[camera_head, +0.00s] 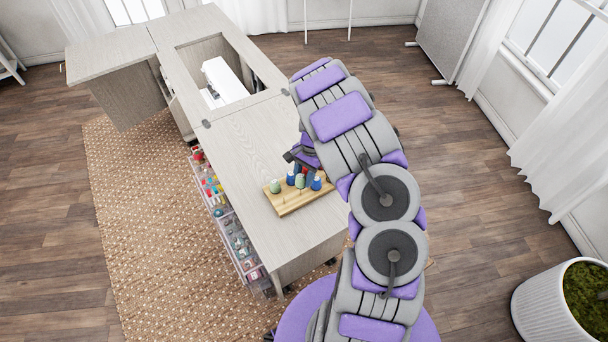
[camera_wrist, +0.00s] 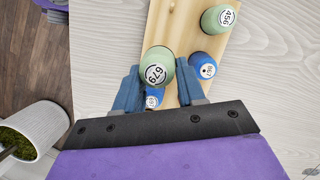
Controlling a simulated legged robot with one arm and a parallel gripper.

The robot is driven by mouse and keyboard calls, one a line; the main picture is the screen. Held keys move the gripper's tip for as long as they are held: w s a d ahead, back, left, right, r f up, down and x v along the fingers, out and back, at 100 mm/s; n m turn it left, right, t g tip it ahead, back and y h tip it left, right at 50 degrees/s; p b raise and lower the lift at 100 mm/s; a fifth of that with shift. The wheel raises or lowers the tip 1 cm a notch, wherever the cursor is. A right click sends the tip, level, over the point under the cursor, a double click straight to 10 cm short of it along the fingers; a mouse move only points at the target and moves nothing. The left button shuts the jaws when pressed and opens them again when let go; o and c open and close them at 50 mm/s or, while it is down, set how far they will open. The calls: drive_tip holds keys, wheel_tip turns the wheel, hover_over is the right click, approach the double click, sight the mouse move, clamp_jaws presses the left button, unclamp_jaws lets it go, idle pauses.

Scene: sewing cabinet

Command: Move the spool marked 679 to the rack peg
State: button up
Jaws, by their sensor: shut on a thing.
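The green spool marked 679 (camera_wrist: 158,68) is between the two blue fingers of my gripper (camera_wrist: 157,88) in the wrist view, and the gripper is shut on it. Its lower end is hidden, so I cannot tell whether it touches the wooden rack (camera_wrist: 156,32). A green spool marked 456 (camera_wrist: 217,18) and a blue spool (camera_wrist: 204,66) stand on the rack to the right. Another blue spool (camera_wrist: 152,98) shows partly below 679. In the head view the rack (camera_head: 291,207) lies on the cabinet top, with my gripper over its far side.
The pale cabinet top (camera_head: 245,140) is bare behind the rack. A white sewing machine (camera_head: 224,80) sits in the cabinet opening. Clear bins of sewing supplies (camera_head: 233,235) hang along the left side. A planter (camera_head: 545,310) stands on the floor at right.

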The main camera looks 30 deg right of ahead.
drive_tip(key=shift+a+f, duration=0.1)
drive_tip(key=shift+f, duration=0.15)
drive_tip(key=shift+f, duration=0.35)
drive_tip(key=shift+f, duration=0.15)
idle(0.3)
drive_tip(key=shift+f, duration=1.5)
idle(0.5)
drive_tip(key=o, duration=1.1)
drive_tip(key=p+v, duration=0.2)
drive_tip(key=v, duration=1.5)
drive_tip(key=shift+r, duration=0.2)
